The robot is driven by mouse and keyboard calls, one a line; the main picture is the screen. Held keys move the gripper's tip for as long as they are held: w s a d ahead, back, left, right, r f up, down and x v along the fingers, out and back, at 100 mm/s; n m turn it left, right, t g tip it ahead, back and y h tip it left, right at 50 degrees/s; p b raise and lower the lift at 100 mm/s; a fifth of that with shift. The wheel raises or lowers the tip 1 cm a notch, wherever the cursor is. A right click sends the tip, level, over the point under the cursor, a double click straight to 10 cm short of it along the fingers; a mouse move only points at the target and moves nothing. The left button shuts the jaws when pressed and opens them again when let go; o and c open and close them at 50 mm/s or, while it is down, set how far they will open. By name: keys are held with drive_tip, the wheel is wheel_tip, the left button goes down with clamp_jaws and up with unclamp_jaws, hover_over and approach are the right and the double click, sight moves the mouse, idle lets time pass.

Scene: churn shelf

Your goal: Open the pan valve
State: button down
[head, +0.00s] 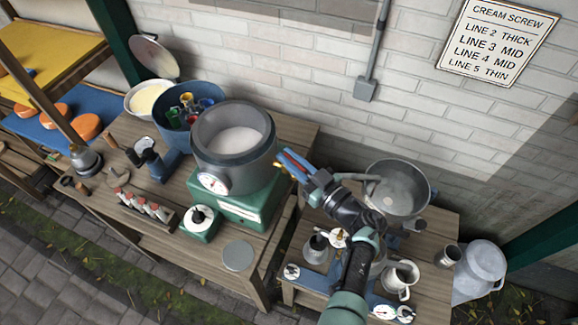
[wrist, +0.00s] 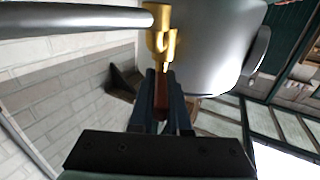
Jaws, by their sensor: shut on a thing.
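My gripper (head: 283,160) has blue fingers and reaches from the lower right to the right side of a large grey vat holding white liquid (head: 235,140). In the wrist view the fingers (wrist: 161,95) are shut on a red-brown lever (wrist: 161,92). The lever sits just below a brass valve body (wrist: 161,38). The brass shows as a small yellow patch in the head view (head: 277,166). A grey pipe (wrist: 70,20) ends at the brass. A metal pan (head: 398,190) with a grey pipe stands behind my arm. The fingers partly hide the lever.
A green base (head: 250,203) with a dial carries the vat. A blue tub (head: 175,113) with coloured items, a rack of red-topped bottles (head: 144,208) and small jugs (head: 400,277) stand around. A brick wall (head: 300,75) is behind. A large grey can (head: 482,265) stands at the right.

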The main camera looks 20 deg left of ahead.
drive_tip(key=shift+w+f+n+g+y+b, duration=0.15)
drive_tip(key=shift+n+g+y+b, duration=0.2)
drive_tip(key=shift+n+g+b, duration=1)
drive_tip(key=shift+w+n+g+y+b, duration=0.1)
drive_tip(key=shift+g+y+b, duration=0.4)
drive_tip(key=shift+b, duration=1.7)
drive_tip(key=shift+w+f+n+g+y+b, duration=0.15)
drive_tip(key=shift+n+g+b, duration=0.5)
drive_tip(key=shift+g+b, duration=0.85)
drive_tip(key=b, duration=0.3)
drive_tip(key=shift+r+n+g, duration=0.25)
drive_tip(key=shift+n+g, duration=0.1)
drive_tip(key=shift+n, duration=0.05)
drive_tip(key=shift+r+g+b, duration=0.25)
drive_tip(key=shift+g+b, duration=0.05)
drive_tip(key=shift+b, duration=0.25)
drive_tip(key=c, duration=0.9)
unclamp_jaws()
drive_tip(key=shift+f, duration=0.1)
drive_tip(key=shift+d, duration=0.15)
